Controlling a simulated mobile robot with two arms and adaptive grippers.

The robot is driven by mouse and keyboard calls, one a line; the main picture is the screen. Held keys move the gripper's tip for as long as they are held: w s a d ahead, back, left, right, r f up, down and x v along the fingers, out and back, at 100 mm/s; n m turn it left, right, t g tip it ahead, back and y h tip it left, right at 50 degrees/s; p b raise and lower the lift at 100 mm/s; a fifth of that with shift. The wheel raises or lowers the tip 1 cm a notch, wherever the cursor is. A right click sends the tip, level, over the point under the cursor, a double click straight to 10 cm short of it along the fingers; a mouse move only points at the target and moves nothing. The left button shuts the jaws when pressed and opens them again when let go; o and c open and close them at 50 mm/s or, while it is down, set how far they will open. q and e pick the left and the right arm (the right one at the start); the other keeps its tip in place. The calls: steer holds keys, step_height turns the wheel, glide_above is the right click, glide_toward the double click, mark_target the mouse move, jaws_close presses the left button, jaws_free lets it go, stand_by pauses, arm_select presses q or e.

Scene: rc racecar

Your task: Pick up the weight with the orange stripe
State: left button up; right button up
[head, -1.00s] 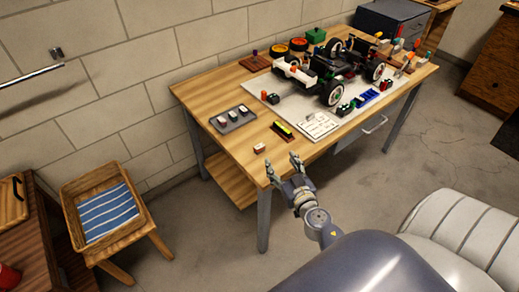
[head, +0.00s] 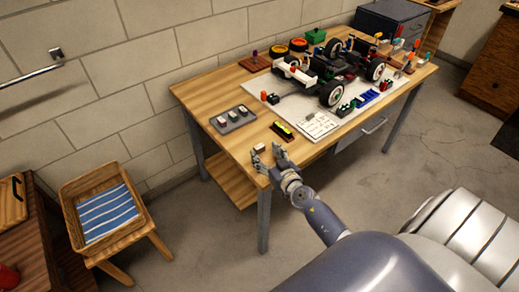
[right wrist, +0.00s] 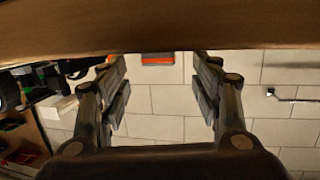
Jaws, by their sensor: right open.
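The weight with the orange stripe (head: 260,148) is a small pale block near the table's front left corner, partly hidden by my right gripper in the head view. In the right wrist view the weight (right wrist: 158,59) shows its orange stripe between the two fingers, close to the table surface and apart from them. My right gripper (head: 268,157) is open and empty at the table's front edge, its fingers pointing at the weight. It also shows in the right wrist view (right wrist: 158,82). My left gripper is not in view.
A grey tray (head: 243,125) with small weights lies behind the weight. A yellow and black item (head: 283,130) lies to the right, beside a white sheet (head: 318,127). An RC car (head: 335,68) stands farther back. The wooden table (head: 200,96) is bare at its left end.

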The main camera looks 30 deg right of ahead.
mark_target(259, 146)
steer(key=shift+x, duration=1.55)
steer(key=c, duration=1.3)
steer(key=shift+o, duration=0.2)
